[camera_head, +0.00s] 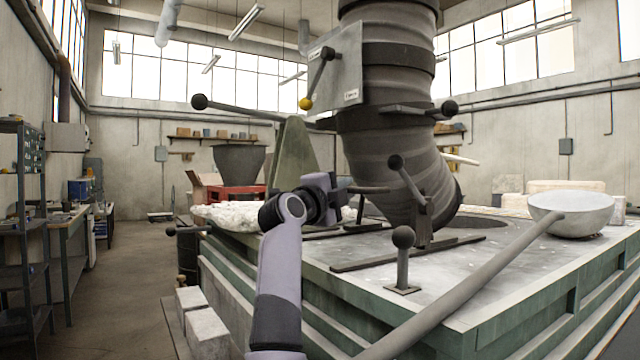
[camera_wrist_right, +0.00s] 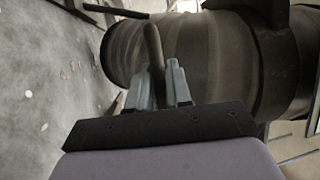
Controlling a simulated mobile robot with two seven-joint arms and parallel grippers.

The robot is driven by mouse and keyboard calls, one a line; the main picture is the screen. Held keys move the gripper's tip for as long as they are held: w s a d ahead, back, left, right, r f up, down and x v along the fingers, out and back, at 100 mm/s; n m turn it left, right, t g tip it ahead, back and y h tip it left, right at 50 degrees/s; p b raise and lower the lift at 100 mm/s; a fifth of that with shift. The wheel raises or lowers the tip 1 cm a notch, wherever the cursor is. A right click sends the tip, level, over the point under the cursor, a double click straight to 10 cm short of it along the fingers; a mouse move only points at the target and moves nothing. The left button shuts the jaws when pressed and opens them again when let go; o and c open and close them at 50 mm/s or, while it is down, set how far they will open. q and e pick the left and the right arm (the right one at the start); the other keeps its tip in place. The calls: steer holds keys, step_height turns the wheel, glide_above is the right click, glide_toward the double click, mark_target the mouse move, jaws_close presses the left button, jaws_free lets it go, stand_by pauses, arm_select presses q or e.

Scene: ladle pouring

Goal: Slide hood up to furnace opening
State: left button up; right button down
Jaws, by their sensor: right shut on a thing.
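The hood (camera_head: 390,130) is a large grey ribbed duct that bends down to a mouth low over the furnace top (camera_head: 510,262). The furnace opening (camera_head: 487,222) shows as a dark round recess just right of the mouth; the hood hides part of it. Dark rails (camera_head: 400,254) lie on the top by the hood. My right gripper (camera_head: 345,190) is at the hood's left side, shut on a dark bar-like handle (camera_head: 372,190). In the right wrist view, the handle (camera_wrist_right: 153,48) stands between the fingers (camera_wrist_right: 155,88), with the hood (camera_wrist_right: 215,60) behind. My left gripper is not in view.
A ladle (camera_head: 572,212) rests at the right, its long handle crossing the front. Ball-topped levers (camera_head: 403,262) stand near the hood. A control box (camera_head: 335,68) hangs at its upper left. White lumpy material (camera_head: 232,217) lies at the furnace's left edge.

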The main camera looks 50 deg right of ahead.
mark_target(349, 192)
steer(key=shift+s+d+p, duration=0.25)
steer(key=shift+s+d, duration=0.05)
steer(key=shift+d, duration=0.65)
steer(key=shift+s+d+p, duration=0.3)
steer(key=shift+s+d, duration=0.05)
steer(key=shift+d, duration=0.6)
steer(key=shift+s+d+p, duration=0.25)
steer(key=shift+s+d, duration=0.05)
steer(key=shift+d, duration=0.65)
steer(key=c, duration=1.1)
jaws_free()
steer(key=b+v, duration=0.1)
steer(key=v, duration=0.6)
steer(key=shift+a, duration=0.1)
